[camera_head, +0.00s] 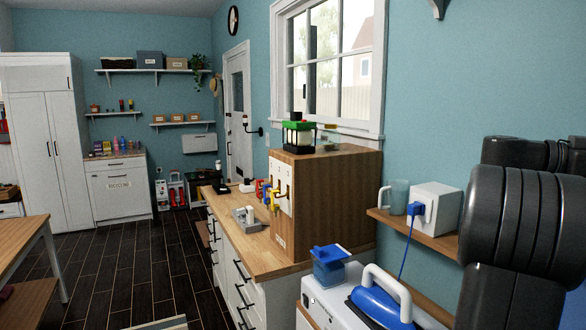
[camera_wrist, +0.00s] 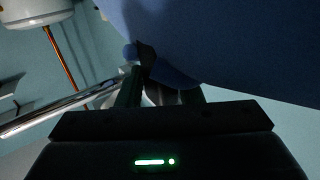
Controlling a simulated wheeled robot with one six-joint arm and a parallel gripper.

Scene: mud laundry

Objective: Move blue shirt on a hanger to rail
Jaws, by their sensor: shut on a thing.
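In the wrist view my gripper (camera_wrist: 150,72) is shut, with dark blue cloth at its fingertips. The blue shirt (camera_wrist: 235,45) fills the upper right of that view as a large dark blue surface. I cannot make out its hanger clearly. A shiny metal bar (camera_wrist: 50,115), which looks like the rail, runs from the left edge up towards my fingers. I cannot tell whether anything I hold touches the bar.
In the wrist view a white rounded body (camera_wrist: 38,10) and a copper pipe (camera_wrist: 62,58) are at the upper left. In the head view a wooden shelf (camera_head: 440,243) holds a mug (camera_head: 398,197) and a white box (camera_head: 434,204). A blue iron (camera_head: 378,305) stands below. Dark floor at left is clear.

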